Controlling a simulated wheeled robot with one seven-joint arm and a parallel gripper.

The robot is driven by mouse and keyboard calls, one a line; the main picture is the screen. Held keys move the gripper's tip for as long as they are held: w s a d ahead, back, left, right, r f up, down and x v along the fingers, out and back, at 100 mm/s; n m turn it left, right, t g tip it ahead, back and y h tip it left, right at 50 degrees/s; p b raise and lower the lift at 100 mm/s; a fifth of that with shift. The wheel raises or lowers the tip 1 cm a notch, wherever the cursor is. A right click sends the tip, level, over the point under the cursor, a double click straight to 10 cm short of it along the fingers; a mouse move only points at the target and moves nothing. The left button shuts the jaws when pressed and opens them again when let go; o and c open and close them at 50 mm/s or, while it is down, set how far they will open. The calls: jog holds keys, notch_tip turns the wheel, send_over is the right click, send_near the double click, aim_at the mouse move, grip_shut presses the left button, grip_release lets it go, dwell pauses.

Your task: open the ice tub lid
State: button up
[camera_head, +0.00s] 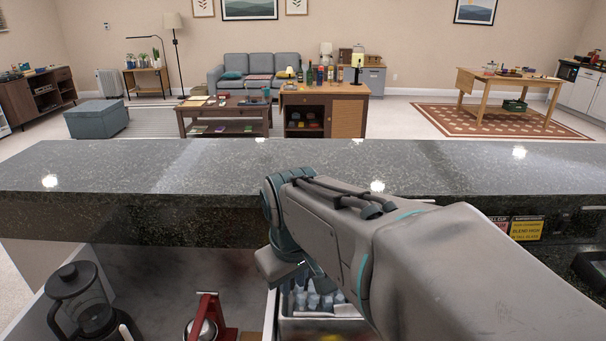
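A grey metal-rimmed tub (289,327) sits below the counter at the bottom centre and looks like the ice tub. Pale, translucent pieces like ice (312,299) show inside it, with something yellow at the bottom edge of the picture. My arm covers its right part. I cannot make out a lid or how it lies. My gripper (291,269) is just above the tub's back left, mostly hidden by my wrist. Its fingertips cannot be told apart, and whether it touches the tub is unclear.
A dark speckled raised counter (180,167) runs across behind the tub. A yellow sign (526,229) is on the counter front at right.

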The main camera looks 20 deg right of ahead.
jog(key=w+d+r+n+g+p, duration=0.25)
jog(key=w+d+r+n, duration=0.35)
jog(key=w+d+r, duration=0.55)
jog(key=w+d+r+n+p, duration=0.1)
jog(key=w+d+r+n, duration=0.15)
jog(key=d, duration=0.35)
jog(key=w+d+r+n+p, duration=0.1)
jog(key=d+r+n+p, duration=0.15)
jog(key=d, duration=0.25)
jog(key=shift+t, duration=0.25)
jog(key=f, duration=1.3)
jog(key=shift+w+d+f+b, duration=0.2)
jog(key=shift+w+f+b, duration=0.05)
jog(key=shift+w+b, duration=0.1)
grip_shut()
